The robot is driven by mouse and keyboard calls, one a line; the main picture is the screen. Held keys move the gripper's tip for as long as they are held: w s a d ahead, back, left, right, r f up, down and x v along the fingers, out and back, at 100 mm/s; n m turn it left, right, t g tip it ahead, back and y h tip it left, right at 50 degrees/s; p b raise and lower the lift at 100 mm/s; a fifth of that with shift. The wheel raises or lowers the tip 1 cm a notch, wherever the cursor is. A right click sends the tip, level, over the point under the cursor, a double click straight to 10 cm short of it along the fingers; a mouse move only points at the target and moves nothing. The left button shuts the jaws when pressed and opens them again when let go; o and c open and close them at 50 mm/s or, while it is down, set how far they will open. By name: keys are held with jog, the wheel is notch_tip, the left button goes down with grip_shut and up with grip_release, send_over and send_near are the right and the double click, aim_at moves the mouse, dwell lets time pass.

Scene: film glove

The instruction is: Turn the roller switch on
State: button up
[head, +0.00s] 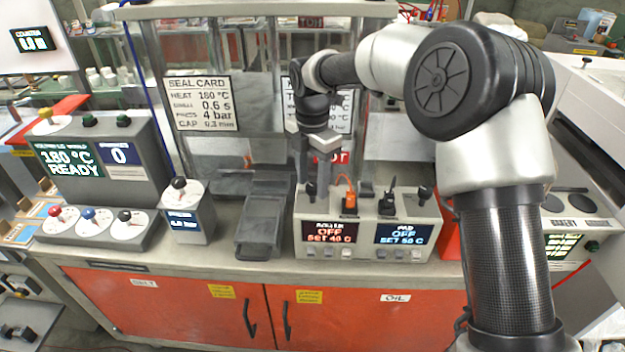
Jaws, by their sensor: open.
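The grey control box (366,254) stands on the counter in the middle. Its left display (329,232) has a hard-to-read label, perhaps "ROLLER", and reads OFF and SET 40. A black knob or switch (310,191) stands on the box top at the left, above that display. My gripper (315,180) points down with its jaws open, at or just above this left switch. I cannot tell whether the fingers touch it. The right display (403,233) reads PAD, OFF, SET 50 C. A similar black switch (425,192) stands at the box's right end.
An orange plug (349,204) and a black plug (387,206) sit between the switches. A grey tray-like part (262,222) and a box with a dial (187,215) stand to the left. A sealing machine (95,165) is further left. Frame posts and a card stand behind.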

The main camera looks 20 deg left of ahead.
jog(key=c, duration=1.1)
jog(key=shift+o, duration=0.2)
jog(key=shift+m, duration=0.4)
jog(key=m+p, duration=0.1)
jog(key=m, duration=1.2)
jog(key=shift+p, duration=0.35)
jog(key=m, duration=0.4)
jog(key=shift+m, duration=0.3)
